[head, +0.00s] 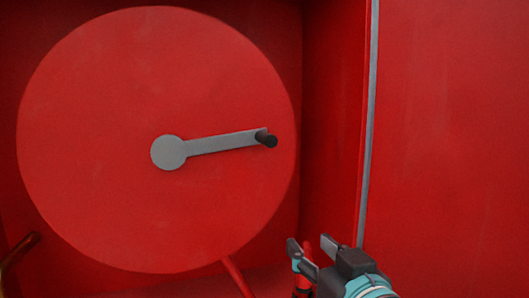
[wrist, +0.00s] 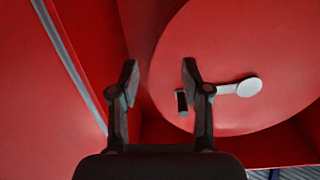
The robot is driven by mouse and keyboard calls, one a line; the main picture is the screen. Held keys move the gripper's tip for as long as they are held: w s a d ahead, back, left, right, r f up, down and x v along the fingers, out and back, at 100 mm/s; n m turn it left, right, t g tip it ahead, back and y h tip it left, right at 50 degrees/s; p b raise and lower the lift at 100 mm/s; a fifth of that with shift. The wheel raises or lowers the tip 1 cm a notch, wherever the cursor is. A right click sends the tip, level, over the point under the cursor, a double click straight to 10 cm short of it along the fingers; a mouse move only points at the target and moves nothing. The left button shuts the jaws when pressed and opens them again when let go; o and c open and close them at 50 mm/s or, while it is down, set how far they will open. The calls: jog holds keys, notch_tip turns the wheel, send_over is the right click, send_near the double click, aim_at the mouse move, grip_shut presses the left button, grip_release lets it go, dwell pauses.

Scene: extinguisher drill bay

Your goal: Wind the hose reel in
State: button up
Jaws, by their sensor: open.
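The hose reel (head: 100,90) is a large red disc inside a red cabinet. Its grey crank arm (head: 215,143) runs from the round hub (head: 168,153) to the right and slightly up, ending in a black handle (head: 268,140). My gripper (head: 310,243) is open and empty, below and to the right of the handle in the head view. The reel (wrist: 225,45) fills the right side there.
A grey edge strip (head: 368,120) runs up the cabinet's right side, with a red panel (head: 455,130) beyond it. A red tube (head: 236,276) slants below the reel. A brownish pipe (head: 18,251) stands at lower left. The space before the disc looks clear.

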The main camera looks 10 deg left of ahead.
aim_at(265, 139)
jog(key=s+a+r+t+y, duration=0.1)
jog(key=s+r+t, duration=0.1)
jog(key=r, duration=0.3)
jog(key=s+a+r+t+y, duration=0.1)
jog(key=a+r+t, duration=0.1)
jog(key=r, duration=0.3)
jog(key=shift+m, duration=0.3)
jog(key=x, duration=1.3)
jog(key=shift+w+a+r+p, duration=0.1)
jog(key=shift+r+p, duration=0.2)
jog(key=shift+c, duration=0.2)
grip_shut()
